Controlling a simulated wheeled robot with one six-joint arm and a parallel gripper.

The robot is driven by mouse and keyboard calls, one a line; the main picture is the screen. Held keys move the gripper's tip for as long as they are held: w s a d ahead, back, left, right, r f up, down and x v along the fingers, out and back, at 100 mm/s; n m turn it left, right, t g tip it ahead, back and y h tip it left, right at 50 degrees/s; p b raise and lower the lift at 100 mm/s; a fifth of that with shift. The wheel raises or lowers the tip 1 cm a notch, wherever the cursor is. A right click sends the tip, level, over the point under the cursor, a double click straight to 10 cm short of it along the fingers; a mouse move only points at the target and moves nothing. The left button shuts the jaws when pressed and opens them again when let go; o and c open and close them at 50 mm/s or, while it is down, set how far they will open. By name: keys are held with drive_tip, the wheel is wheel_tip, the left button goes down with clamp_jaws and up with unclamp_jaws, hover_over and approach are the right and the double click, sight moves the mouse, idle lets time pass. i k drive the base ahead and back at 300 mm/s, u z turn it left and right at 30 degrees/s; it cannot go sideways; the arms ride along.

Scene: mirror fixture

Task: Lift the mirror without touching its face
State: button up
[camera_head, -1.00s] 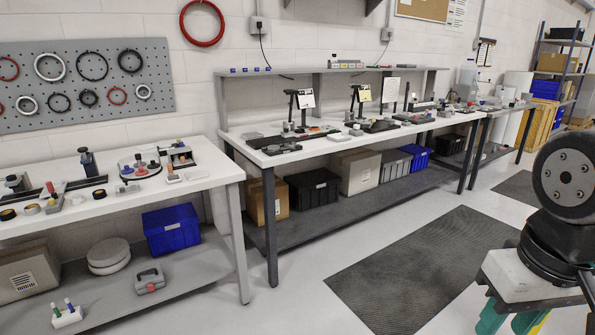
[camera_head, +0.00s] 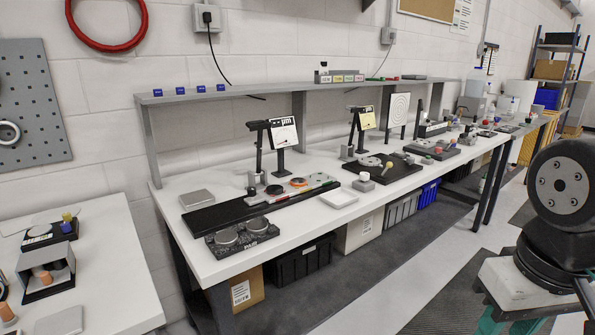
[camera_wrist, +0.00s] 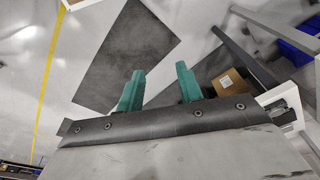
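I cannot tell for sure which thing is the mirror. Two round, shiny grey discs lie in a dark tray (camera_head: 243,236) at the near end of the middle bench. A pale round disc in a dark holder (camera_head: 42,233) sits on the left bench. My gripper (camera_wrist: 160,70) shows two green fingers standing well apart with nothing between them. In the head view my gripper (camera_head: 508,325) is at the bottom right, over the floor and away from the benches. Its fingers are cut by the frame edge there.
The middle bench (camera_head: 290,235) holds a black rail (camera_head: 218,215), upright stands and small parts, with a raised shelf (camera_head: 240,92) behind. The left bench (camera_head: 110,250) has a bare front corner. Boxes stand under the middle bench.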

sight(299, 181)
drive_tip(key=i, duration=1.95)
drive_tip(key=u, duration=0.05)
